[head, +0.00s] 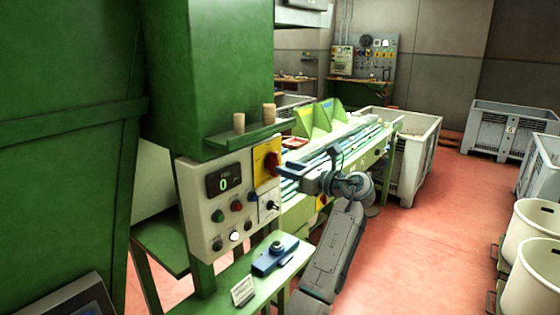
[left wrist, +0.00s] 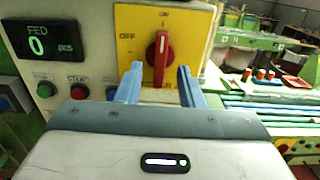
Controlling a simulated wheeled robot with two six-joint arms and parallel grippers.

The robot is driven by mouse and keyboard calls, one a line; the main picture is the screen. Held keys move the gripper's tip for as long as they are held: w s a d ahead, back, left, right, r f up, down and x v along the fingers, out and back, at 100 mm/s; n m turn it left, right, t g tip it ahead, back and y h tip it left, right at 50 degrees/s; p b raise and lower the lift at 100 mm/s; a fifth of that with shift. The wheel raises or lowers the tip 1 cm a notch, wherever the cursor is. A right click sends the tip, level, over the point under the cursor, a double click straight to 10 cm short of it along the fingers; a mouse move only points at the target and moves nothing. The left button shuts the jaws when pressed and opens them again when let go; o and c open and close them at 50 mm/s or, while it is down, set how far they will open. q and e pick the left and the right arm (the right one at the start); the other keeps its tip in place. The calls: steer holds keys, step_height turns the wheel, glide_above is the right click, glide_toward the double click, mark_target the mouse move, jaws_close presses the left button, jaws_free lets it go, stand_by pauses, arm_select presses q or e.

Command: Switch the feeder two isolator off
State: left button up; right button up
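A yellow isolator plate (left wrist: 133,60) with a red rotary handle (left wrist: 161,58) is on the grey control panel (head: 202,193). The handle stands upright; OFF is printed to its left and another marking above it. In the head view the red handle (head: 272,163) shows at the panel's right edge. My left gripper (left wrist: 158,83) is open, its two blue fingers pointing at the plate on either side of the handle's lower end. I cannot tell whether they touch it. In the head view the left gripper (head: 286,169) is close in front of the handle. My right gripper is not in view.
The panel has a display (head: 223,181) reading 0 and several buttons. A blue device (head: 274,257) and a small card (head: 243,291) lie on the green shelf below. Two corks (head: 239,122) stand on a ledge above. A second red knob (head: 323,201) shows behind my arm.

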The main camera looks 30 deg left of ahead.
mark_target(273, 164)
arm_select(q)
steer(key=a, duration=0.3)
steer(key=shift+w+a+p, duration=0.15)
steer(key=shift+p, duration=0.25)
jaws_close()
